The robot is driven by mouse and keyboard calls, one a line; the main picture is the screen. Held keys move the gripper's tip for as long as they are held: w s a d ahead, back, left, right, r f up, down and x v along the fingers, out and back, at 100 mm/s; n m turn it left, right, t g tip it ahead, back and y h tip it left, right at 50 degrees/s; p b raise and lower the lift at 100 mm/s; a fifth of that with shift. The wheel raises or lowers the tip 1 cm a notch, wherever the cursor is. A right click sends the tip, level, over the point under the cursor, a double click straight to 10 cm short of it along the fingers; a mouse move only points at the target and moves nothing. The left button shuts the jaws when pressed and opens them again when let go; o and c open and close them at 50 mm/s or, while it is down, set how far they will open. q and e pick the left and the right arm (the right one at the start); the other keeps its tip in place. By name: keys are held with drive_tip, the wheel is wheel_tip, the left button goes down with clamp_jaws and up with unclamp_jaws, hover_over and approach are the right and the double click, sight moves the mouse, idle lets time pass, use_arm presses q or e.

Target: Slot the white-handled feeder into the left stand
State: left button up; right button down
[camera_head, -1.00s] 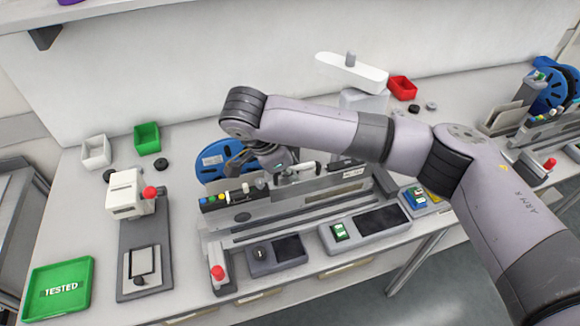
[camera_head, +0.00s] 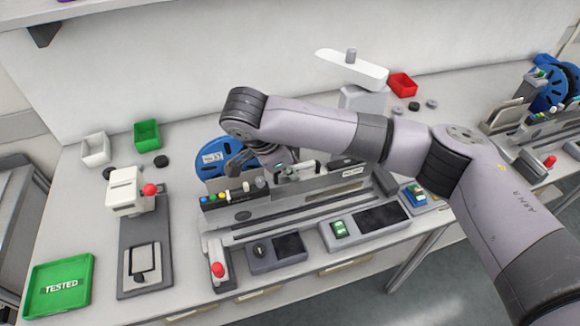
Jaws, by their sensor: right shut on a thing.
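The feeder (camera_head: 322,182) is a long grey body with a row of coloured buttons at its left end and a blue reel (camera_head: 211,157) behind it. Its white handle (camera_head: 308,167) shows partly, next to my right gripper (camera_head: 288,174). My right gripper is shut on the feeder at the handle; my wrist hides part of the grip. The left stand (camera_head: 262,234) is a grey railed base with a red knob at its front left. The feeder lies along and over it; I cannot tell whether it is fully seated. My left gripper is out of view.
A second stand (camera_head: 526,153) with a blue-reel feeder is at the right. A white device with a red knob (camera_head: 150,189) and a green TESTED tray (camera_head: 58,287) are at the left. Green, white and red bins stand behind. A white-topped post (camera_head: 352,69) rises behind my arm.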

drive_tip(key=shift+f, duration=0.2)
idle(0.4)
drive_tip(key=shift+w+d+p, duration=0.25)
drive_tip(key=shift+d+p, duration=0.15)
drive_tip(key=shift+d, duration=0.25)
drive_tip(key=shift+w+d+p, duration=0.2)
drive_tip(key=shift+d+p, duration=0.15)
drive_tip(key=shift+d, duration=0.3)
idle(0.4)
drive_tip(key=c, duration=1.6)
unclamp_jaws()
drive_tip(key=shift+s, duration=0.1)
drive_tip(key=shift+f, duration=0.2)
drive_tip(key=v, duration=1.2)
